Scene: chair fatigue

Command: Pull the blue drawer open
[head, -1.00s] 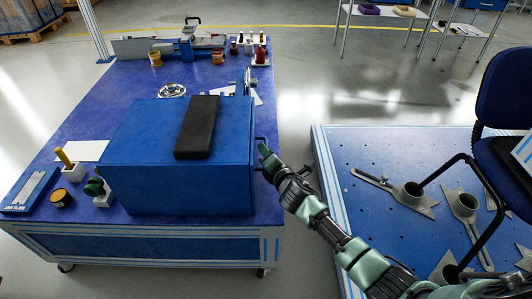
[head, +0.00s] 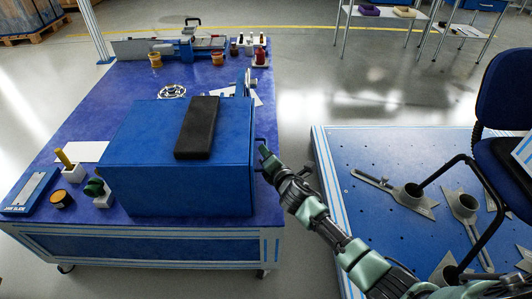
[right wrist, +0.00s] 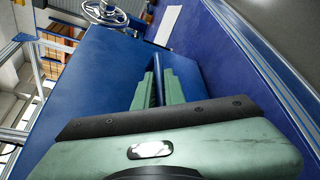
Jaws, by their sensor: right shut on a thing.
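A blue drawer box (head: 178,178) stands on the blue workbench, with its handle side facing right. My right gripper (head: 264,152) is at this right face, at the handle. In the right wrist view, the fingers (right wrist: 158,90) are closed around a dark blue handle bar (right wrist: 157,72) in front of the blue drawer face (right wrist: 100,85). The drawer front looks flush with the box; I see no clear gap. My left gripper is not in view.
A black block (head: 198,128) lies on top of the box. The workbench (head: 100,100) also carries a handwheel (head: 172,91), cups and small tools. A blue perforated platform (head: 365,220) with metal parts and a chair (head: 503,95) stand to the right. Grey floor lies between.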

